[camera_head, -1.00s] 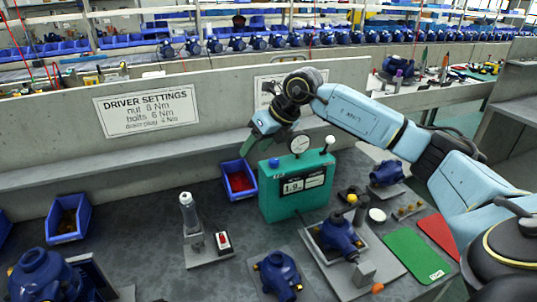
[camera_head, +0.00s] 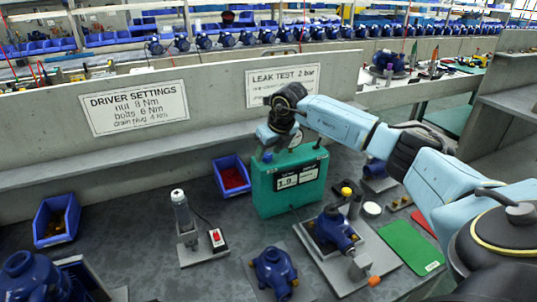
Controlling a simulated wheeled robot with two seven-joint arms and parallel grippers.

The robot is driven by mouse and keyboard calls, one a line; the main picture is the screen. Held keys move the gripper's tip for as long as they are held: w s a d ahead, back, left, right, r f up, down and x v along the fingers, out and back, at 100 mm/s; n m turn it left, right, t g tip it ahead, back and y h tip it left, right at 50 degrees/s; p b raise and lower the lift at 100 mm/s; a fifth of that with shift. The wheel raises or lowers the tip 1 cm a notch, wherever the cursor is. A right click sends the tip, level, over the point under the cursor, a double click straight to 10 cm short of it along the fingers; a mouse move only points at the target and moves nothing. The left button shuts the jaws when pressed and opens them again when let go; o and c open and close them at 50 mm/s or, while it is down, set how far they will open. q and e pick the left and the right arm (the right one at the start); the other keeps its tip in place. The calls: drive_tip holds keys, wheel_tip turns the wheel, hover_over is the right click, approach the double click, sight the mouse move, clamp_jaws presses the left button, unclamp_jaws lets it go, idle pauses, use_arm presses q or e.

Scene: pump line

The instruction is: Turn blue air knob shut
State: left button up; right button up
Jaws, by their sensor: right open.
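The blue air knob (camera_head: 267,157) sits on the top left of the teal leak test box (camera_head: 262,196), whose display reads about 1.9. My right gripper (camera_head: 266,145) points down just above the blue knob, open. Its fingertips are small here, and I cannot tell whether they touch the knob or sit around it. The dial gauge (camera_head: 296,140) on the box is partly hidden behind my right arm. My left gripper is out of view.
Right of the box, a blue pump (camera_head: 334,228) sits in a fixture on a grey plate. A green mat (camera_head: 411,246) lies further right. A red-parts bin (camera_head: 231,176) is left of the box, with a driver stand (camera_head: 183,214) in front. A wall rises behind.

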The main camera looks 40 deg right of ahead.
drive_tip(key=shift+w+f, duration=0.2)
drive_tip(key=shift+f, duration=0.35)
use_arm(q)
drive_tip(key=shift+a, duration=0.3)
use_arm(e)
drive_tip(key=c, duration=0.7)
drive_tip(key=shift+c, duration=1.4)
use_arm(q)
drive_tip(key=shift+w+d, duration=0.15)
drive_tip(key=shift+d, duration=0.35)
